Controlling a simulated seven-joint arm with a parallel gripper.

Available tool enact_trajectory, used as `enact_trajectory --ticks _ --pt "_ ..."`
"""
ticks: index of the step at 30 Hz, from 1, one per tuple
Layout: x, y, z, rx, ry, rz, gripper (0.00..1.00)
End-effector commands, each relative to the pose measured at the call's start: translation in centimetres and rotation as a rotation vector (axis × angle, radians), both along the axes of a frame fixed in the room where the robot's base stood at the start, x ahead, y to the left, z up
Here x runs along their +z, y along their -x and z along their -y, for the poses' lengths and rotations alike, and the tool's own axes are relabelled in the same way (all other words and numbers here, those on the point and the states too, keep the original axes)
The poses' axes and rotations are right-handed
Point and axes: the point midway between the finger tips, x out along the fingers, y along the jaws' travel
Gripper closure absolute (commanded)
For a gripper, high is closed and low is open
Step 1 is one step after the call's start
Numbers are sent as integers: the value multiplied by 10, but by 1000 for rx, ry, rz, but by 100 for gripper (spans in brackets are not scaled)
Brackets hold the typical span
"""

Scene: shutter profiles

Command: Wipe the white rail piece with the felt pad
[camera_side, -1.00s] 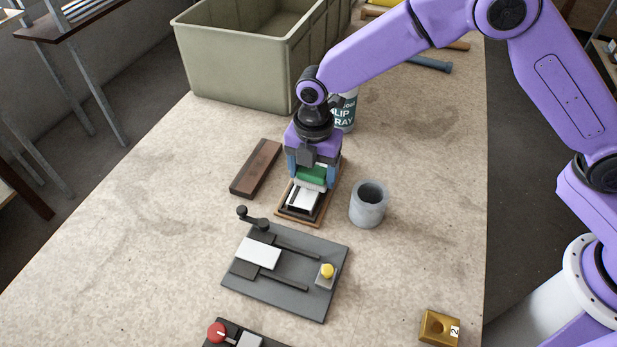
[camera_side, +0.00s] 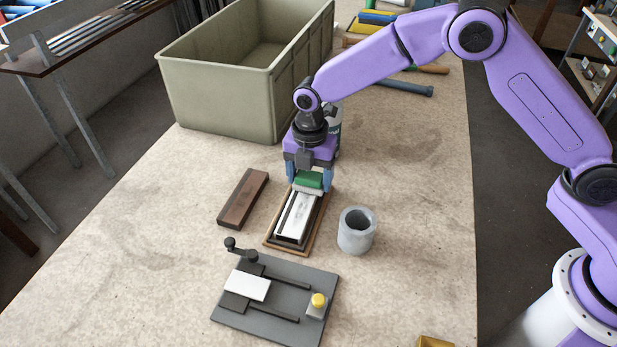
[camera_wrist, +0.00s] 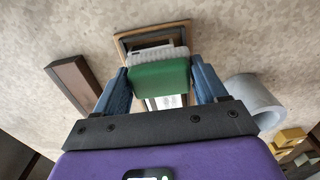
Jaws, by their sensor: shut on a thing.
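My gripper (camera_side: 309,178) is shut on the felt pad (camera_side: 308,182), which has a green back and a pale grey felt face. The pad also shows in the wrist view (camera_wrist: 158,78), between the two blue fingers. The white rail piece (camera_side: 295,215) lies lengthwise in a wooden-rimmed tray (camera_side: 268,242), with faint grey marks on its top. The pad is at the rail's far end and hides that part. It looks to be on or just above the rail; I cannot tell contact for sure.
A dark brown block (camera_side: 243,199) lies left of the tray, and a grey cup (camera_side: 357,232) stands close on its right. A grey plate (camera_side: 318,277) with a crank and yellow knob lies in front. A large olive bin (camera_side: 222,98) stands behind to the left.

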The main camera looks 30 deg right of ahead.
Motion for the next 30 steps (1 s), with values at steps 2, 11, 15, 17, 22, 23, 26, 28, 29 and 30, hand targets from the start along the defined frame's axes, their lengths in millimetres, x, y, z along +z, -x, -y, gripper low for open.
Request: enact_trajectory --ticks 2,11,15,17,22,23,26,28,29,30 --pt "0 6 -6 3 -1 -1 53" --pt "0 24 -23 4 0 -1 53" --pt "0 33 -32 4 -1 -1 53" --pt "0 37 -36 5 -1 -1 53" --pt "0 48 -47 5 0 -1 53" --pt "0 50 -49 5 0 -1 53" --pt "0 57 -55 4 0 -1 53" --pt "0 61 -59 5 0 -1 53" --pt "0 63 -61 5 0 -1 53" --pt "0 66 -64 4 0 -1 53"
